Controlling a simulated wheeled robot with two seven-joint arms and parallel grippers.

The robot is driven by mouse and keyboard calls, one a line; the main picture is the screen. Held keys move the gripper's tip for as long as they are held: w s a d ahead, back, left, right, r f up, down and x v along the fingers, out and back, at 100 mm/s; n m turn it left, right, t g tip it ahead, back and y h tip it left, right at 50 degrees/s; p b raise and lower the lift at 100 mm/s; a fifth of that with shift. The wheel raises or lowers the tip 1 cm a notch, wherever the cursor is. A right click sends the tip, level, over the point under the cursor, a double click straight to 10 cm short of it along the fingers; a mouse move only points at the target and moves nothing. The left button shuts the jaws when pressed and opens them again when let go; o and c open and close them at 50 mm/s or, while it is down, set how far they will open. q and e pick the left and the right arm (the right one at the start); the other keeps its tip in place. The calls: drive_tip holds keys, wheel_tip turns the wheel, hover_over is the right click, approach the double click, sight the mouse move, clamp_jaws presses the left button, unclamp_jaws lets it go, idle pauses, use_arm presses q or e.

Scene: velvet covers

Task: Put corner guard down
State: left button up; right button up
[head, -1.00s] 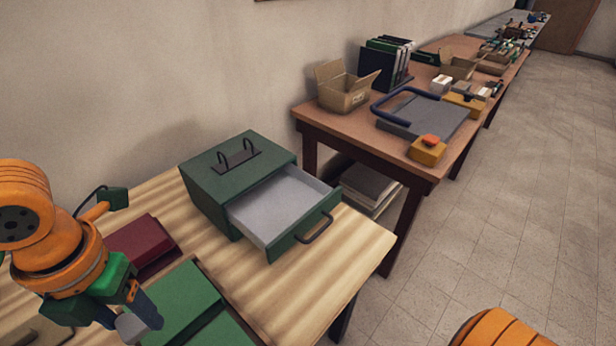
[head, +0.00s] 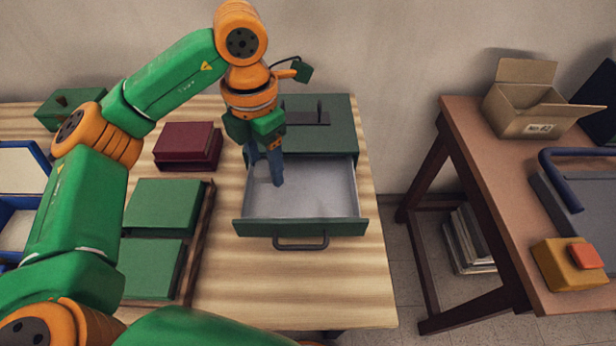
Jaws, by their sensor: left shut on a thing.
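My left gripper (head: 266,171) points down over the open drawer (head: 315,195) of a green metal box (head: 335,135). Its blue fingers are shut on the corner guard (head: 262,170), a small pale grey piece that is mostly hidden between them and hard to tell from the drawer's grey floor. The fingertips are at the left part of the drawer. I cannot tell whether the piece touches the drawer floor. The rest of the drawer looks empty. My right gripper is out of view.
Left of the box lie a dark red case (head: 187,143) and green covers (head: 162,206) on a brown tray. A blue-edged box (head: 22,205) is at the far left. A second table (head: 465,150) at right holds a cardboard box (head: 530,105) and a yellow block with a red button (head: 568,265).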

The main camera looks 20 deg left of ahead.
use_arm(q)
drive_tip(key=p, duration=0.2)
hover_over(301, 188)
wheel_tip(301, 188, down, 6)
drive_tip(key=shift+s, duration=0.15)
wheel_tip(301, 188, down, 4)
drive_tip(key=shift+r+p, duration=0.2)
drive_tip(key=shift+p, duration=0.6)
drive_tip(key=shift+w+f, duration=0.1)
drive_tip(key=shift+w, duration=0.1)
drive_tip(key=o, duration=0.9)
drive_tip(key=shift+f+b, duration=0.15)
drive_tip(key=shift+b, duration=0.2)
drive_tip(key=shift+c, duration=0.2)
drive_tip(key=shift+o, duration=0.8)
